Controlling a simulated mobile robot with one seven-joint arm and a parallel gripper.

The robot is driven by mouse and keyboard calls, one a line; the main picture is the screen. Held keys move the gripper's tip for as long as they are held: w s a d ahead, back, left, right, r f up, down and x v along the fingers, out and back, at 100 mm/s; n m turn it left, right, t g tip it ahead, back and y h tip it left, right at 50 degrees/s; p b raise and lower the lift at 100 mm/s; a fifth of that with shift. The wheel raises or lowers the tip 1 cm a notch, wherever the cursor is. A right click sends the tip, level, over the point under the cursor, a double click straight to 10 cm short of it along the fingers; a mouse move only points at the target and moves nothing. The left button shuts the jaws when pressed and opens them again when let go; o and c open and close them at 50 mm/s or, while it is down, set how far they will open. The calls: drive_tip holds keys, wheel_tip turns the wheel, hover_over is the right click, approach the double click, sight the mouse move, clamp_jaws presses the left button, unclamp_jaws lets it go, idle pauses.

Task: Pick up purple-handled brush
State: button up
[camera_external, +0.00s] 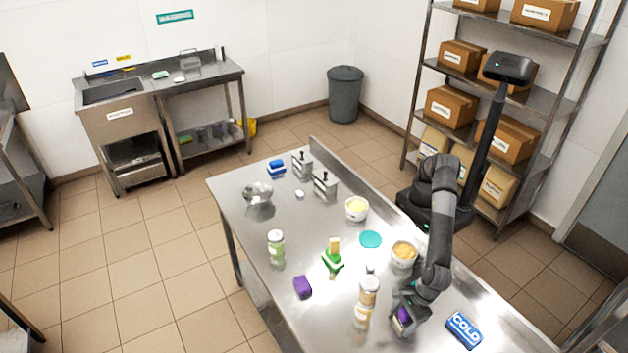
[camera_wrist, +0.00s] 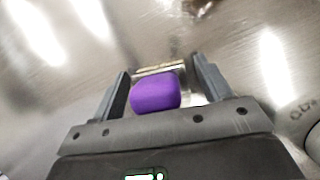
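The purple-handled brush (camera_wrist: 155,93) lies on the steel table between my gripper's fingers in the wrist view. Its rounded purple handle faces the camera, with a pale strip that looks like bristles just beyond it. My gripper (camera_wrist: 165,82) is open, with a finger on each side of the handle and a visible gap on both sides. In the external view my gripper (camera_external: 404,309) is low over the table's near part, and the purple handle (camera_external: 404,314) shows partly between its fingers. The rest of the brush is hidden there.
Near my gripper stand a tan-filled jar (camera_external: 368,291), a blue COLD pack (camera_external: 464,329) and a bowl of tan contents (camera_external: 404,254). A separate purple block (camera_external: 303,287) and a green brush (camera_external: 333,259) lie left. The steel table (camera_external: 330,325) is clear at its near left.

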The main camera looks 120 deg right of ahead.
drive_tip(key=c, duration=0.9)
drive_tip(key=shift+r, duration=0.1)
